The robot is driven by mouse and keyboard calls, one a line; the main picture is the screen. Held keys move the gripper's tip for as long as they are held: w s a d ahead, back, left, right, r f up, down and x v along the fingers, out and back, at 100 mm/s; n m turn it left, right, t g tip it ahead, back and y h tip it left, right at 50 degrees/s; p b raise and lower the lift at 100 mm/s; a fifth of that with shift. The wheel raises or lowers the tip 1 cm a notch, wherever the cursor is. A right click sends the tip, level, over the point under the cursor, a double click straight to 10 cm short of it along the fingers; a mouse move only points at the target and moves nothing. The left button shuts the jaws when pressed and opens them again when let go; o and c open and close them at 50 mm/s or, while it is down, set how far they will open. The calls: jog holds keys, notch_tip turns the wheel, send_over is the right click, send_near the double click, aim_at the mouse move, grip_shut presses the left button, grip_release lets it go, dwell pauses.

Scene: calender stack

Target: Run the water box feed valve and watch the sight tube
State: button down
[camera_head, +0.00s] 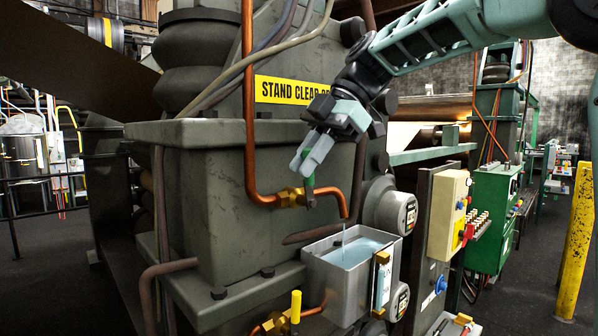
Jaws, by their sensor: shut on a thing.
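My gripper (308,166) is shut on the green handle (309,187) of a brass feed valve (291,196) on the copper pipe. The handle stands upright below my fingers, and its top is hidden between them. The copper spout (345,208) ends above an open grey metal water box (338,284). A thin stream of water (344,232) falls from it into pale blue water (352,252) in the box. The sight tube (382,285), with a white scale plate and brass ends, is on the box's right front face. Its level is too small to read.
A second brass valve with a yellow handle (295,307) is low in front, left of the box. Round gauges (408,213) and a cream control box (449,214) stand to the right. A yellow post (575,240) is at far right. Dark floor (515,290) there is clear.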

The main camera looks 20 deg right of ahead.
jog(key=shift+w+d+r+y+b, duration=0.1)
jog(key=shift+w+d+y+b, duration=0.15)
jog(key=shift+d+y+b, duration=0.7)
jog(key=shift+a+g, duration=0.15)
jog(key=shift+g, duration=0.15)
jog(key=c, duration=1.4)
grip_release()
jog(key=p+v, duration=0.7)
jog(key=v, duration=1)
jog(key=shift+d, duration=0.35)
